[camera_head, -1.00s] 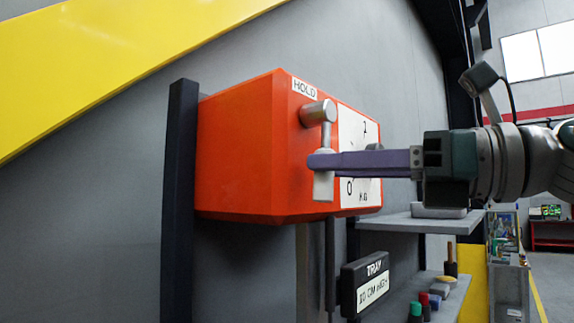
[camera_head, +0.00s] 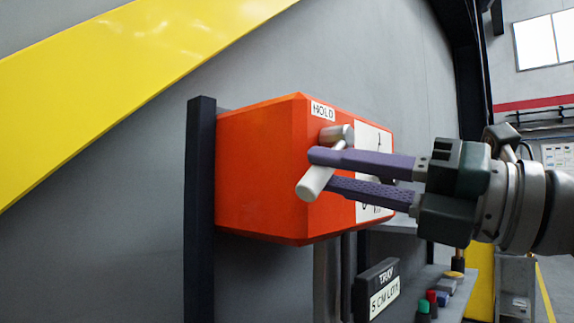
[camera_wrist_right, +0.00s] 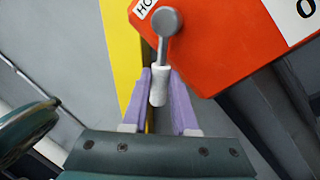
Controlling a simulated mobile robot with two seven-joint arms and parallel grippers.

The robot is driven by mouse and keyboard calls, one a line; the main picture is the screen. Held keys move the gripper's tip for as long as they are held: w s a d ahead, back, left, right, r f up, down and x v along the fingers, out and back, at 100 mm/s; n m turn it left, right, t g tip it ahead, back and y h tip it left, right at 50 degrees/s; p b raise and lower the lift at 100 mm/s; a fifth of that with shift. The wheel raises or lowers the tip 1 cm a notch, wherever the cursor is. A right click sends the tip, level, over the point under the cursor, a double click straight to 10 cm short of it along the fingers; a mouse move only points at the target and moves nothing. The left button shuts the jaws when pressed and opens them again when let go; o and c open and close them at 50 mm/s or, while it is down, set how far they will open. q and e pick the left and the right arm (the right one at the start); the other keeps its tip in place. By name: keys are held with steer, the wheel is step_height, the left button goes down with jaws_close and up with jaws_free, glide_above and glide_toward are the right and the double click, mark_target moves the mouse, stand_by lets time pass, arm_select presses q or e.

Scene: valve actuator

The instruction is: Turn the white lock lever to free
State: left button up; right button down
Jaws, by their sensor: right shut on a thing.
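The white lock lever (camera_head: 316,181) is on the front of the orange box (camera_head: 262,170), below a HOLD label (camera_head: 322,111). It hangs from a grey pivot (camera_head: 337,133) and slants down to the left in the head view. My right gripper (camera_head: 318,170) has its purple fingers on either side of the lever, shut on it. In the right wrist view the lever's white end (camera_wrist_right: 159,87) sits between the two fingers (camera_wrist_right: 160,100). My left gripper is not in view.
A white dial face (camera_head: 372,150) on the box is partly hidden by my fingers. Several coloured items stand on a low shelf at the right. A dark post (camera_head: 199,200) stands left of the box.

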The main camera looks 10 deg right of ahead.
steer(key=shift+r+m, duration=0.15)
steer(key=shift+m, duration=0.25)
steer(key=c, duration=0.7)
jaws_free()
steer(key=shift+a, duration=0.1)
steer(key=shift+s, duration=0.1)
steer(key=b+v, duration=1)
steer(key=shift+b, duration=0.4)
steer(key=shift+a, duration=0.1)
